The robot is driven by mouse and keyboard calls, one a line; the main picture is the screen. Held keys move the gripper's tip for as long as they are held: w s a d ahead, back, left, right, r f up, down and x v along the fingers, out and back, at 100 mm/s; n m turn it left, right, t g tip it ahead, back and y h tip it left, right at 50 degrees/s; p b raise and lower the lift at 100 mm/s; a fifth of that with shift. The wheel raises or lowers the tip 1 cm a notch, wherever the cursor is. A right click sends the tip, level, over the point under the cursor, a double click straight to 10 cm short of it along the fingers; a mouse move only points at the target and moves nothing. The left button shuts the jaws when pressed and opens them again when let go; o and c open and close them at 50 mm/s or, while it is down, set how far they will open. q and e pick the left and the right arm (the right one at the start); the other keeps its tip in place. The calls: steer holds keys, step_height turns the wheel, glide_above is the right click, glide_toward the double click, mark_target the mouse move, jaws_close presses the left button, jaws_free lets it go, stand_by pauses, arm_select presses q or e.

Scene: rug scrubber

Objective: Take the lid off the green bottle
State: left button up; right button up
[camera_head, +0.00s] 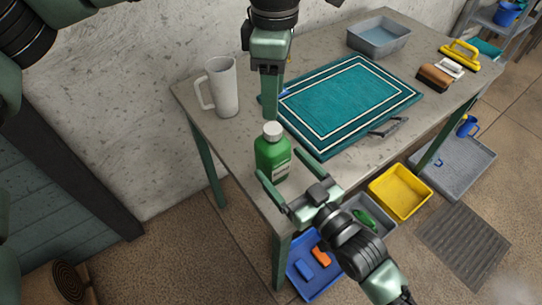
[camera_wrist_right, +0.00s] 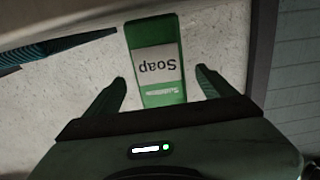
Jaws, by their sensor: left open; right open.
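The green soap bottle (camera_head: 268,160) stands upright near the table's front left edge. Its white lid (camera_head: 272,131) is on top. In the right wrist view the bottle (camera_wrist_right: 157,42) shows an upside-down "Soap" label, and its lid is out of view. My right gripper (camera_head: 281,166) is open, its fingers spread on either side of the bottle's lower front, with gaps visible in the wrist view (camera_wrist_right: 161,84). My left gripper (camera_head: 270,114) points straight down just above or behind the lid. It is open, though its fingers overlap in this view; contact with the lid cannot be told.
On the grey table (camera_head: 225,133), a white mug (camera_head: 224,88) stands left of the bottle and a teal rug (camera_head: 350,98) lies right. A grey basin (camera_head: 379,37) and brushes (camera_head: 434,76) are farther back. Blue (camera_head: 316,284) and yellow bins (camera_head: 400,190) sit below.

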steer(key=shift+x, duration=2.15)
jaws_close()
